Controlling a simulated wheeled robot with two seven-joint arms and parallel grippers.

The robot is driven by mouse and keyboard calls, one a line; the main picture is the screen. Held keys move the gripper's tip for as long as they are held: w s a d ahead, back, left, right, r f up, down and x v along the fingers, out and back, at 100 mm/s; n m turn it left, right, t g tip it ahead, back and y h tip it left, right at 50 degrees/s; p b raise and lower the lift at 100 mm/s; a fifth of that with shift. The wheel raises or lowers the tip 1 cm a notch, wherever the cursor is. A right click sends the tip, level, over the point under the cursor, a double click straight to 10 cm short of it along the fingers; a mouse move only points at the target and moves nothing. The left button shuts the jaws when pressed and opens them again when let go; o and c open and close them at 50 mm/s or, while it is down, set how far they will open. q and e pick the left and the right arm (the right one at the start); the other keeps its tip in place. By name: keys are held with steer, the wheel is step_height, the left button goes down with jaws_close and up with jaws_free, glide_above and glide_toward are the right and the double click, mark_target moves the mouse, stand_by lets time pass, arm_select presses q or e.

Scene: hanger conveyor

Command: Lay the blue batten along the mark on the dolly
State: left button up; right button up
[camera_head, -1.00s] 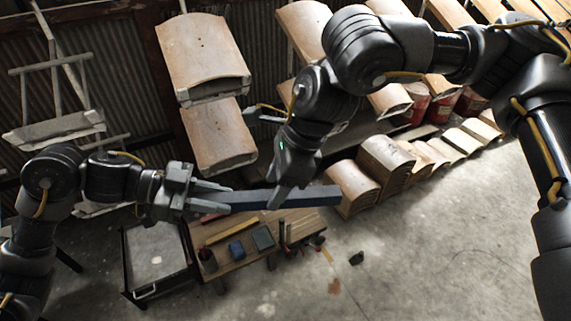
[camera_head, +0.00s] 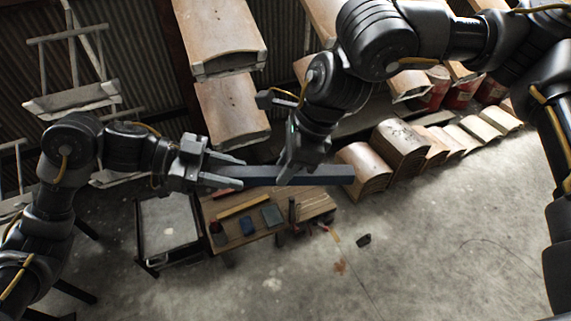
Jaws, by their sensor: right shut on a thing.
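The blue batten (camera_head: 325,175) is a long dark blue bar, held roughly level in the air. My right gripper (camera_head: 287,178) is shut on it near its middle, coming from above. My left gripper (camera_head: 243,173) is at the batten's left end, with its fingers apart on either side of that end; any contact is hard to tell. A low black-framed cart with a grey top (camera_head: 168,222), possibly the dolly, stands on the floor at lower left. I cannot make out a mark on it.
A low wooden bench (camera_head: 262,226) beside the cart holds a yellow strip (camera_head: 243,205), a blue block (camera_head: 248,226), a green-grey block (camera_head: 272,215) and tools. Curved wooden panels (camera_head: 222,32) hang behind my grippers. Concrete floor at right is mostly clear.

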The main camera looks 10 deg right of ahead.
arm_select(q)
steer(key=shift+o, duration=1.4)
steer(key=shift+a, duration=0.1)
